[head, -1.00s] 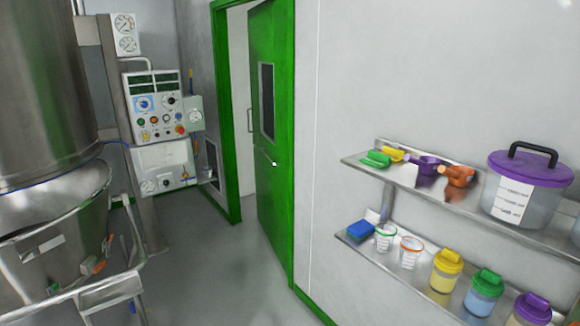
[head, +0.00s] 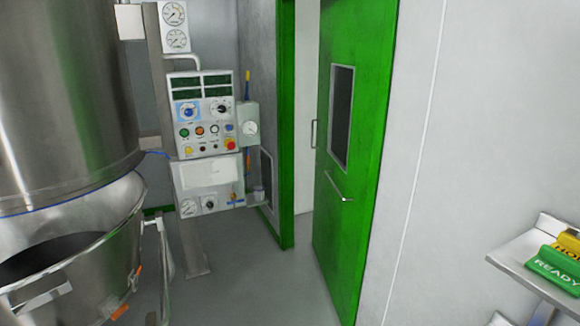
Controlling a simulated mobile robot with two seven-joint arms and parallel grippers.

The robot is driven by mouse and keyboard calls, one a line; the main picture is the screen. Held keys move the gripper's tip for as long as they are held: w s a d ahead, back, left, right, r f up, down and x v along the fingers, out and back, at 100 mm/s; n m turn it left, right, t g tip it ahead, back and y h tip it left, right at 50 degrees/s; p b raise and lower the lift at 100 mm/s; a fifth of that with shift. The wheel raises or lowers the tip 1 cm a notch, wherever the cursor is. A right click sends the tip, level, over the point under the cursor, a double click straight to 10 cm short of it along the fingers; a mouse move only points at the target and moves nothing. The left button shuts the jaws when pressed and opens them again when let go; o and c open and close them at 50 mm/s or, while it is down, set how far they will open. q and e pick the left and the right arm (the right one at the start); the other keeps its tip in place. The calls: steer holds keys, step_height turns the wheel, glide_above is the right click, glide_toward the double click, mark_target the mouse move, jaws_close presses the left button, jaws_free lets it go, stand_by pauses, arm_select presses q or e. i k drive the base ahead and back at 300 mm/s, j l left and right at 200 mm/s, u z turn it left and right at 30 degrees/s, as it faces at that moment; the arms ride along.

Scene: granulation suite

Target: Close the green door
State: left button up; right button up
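The green door (head: 348,235) stands ajar in the head view, a little right of the middle. It has a narrow dark window (head: 341,117) and a silver lever handle (head: 337,187) below it. The green door frame (head: 288,150) shows to the left of the door, with a pale opening (head: 305,130) between them. A vertical pull handle (head: 314,134) shows in that opening. Neither of my grippers is in the picture.
A large steel granulator vessel (head: 68,100) and its bowl fill the left. A control panel (head: 204,113) stands behind it. A shelf (head: 515,251) with a green READY sign (head: 555,270) juts out at lower right. Grey floor (head: 262,292) before the door is clear.

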mark_target(350, 31)
steer(key=i+u, duration=0.15)
steer(key=i, duration=0.65)
steer(key=i+l+u, duration=0.15)
steer(key=i, duration=0.7)
steer(key=i+l, duration=0.1)
steer(key=i, duration=0.4)
steer(key=i+l, duration=0.1)
steer(key=i, duration=0.4)
steer(key=i+l+u, duration=0.1)
steer(key=i, duration=0.4)
